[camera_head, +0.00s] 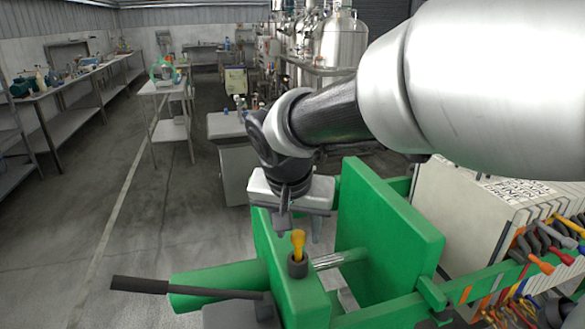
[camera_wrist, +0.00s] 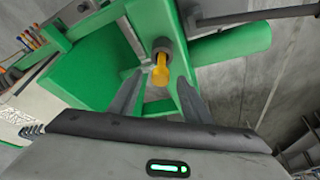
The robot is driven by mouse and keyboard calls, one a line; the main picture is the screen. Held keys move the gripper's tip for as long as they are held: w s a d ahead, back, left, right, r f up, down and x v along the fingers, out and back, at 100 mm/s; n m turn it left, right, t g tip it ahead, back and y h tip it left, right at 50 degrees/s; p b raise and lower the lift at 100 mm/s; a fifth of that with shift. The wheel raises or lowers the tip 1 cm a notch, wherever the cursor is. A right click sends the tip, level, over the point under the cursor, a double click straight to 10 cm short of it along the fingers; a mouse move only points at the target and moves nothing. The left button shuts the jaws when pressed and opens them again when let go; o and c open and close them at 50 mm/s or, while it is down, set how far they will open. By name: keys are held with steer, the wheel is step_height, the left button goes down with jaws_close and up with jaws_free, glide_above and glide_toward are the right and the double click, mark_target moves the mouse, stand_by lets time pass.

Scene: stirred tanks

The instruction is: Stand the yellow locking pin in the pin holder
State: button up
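The yellow locking pin (camera_head: 298,243) stands upright in a dark round holder (camera_head: 298,265) on top of the green frame. In the wrist view the pin (camera_wrist: 160,72) rises from the dark ring of the holder (camera_wrist: 163,47); its lower end is hidden inside. My gripper (camera_head: 286,218) is above and slightly behind the pin in the head view. In the wrist view its two fingers (camera_wrist: 161,80) are spread, one on each side of the pin's line, with visible gaps. Nothing is held between them.
The green filter-press frame (camera_head: 385,220) has upright plates and a metal rod. A dark lever handle (camera_head: 140,285) sticks out left. White filter plates (camera_head: 480,205) and several coloured-handled tools (camera_head: 540,262) are at right. Open floor lies left.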

steer(key=p+v, duration=0.2)
steer(key=v, duration=1.5)
steer(key=shift+r, duration=0.2)
steer(key=s+d+n+p, duration=0.1)
steer(key=s+d+p, duration=0.3)
steer(key=d, duration=0.3)
steer(key=s+d+n+t+y+p, duration=0.1)
steer(key=s+d+p, duration=0.4)
steer(key=d+p, duration=0.1)
steer(key=shift+s+d+f+n+p, duration=0.2)
steer(key=shift+d+f+n+p, duration=0.25)
steer(key=shift+d, duration=0.25)
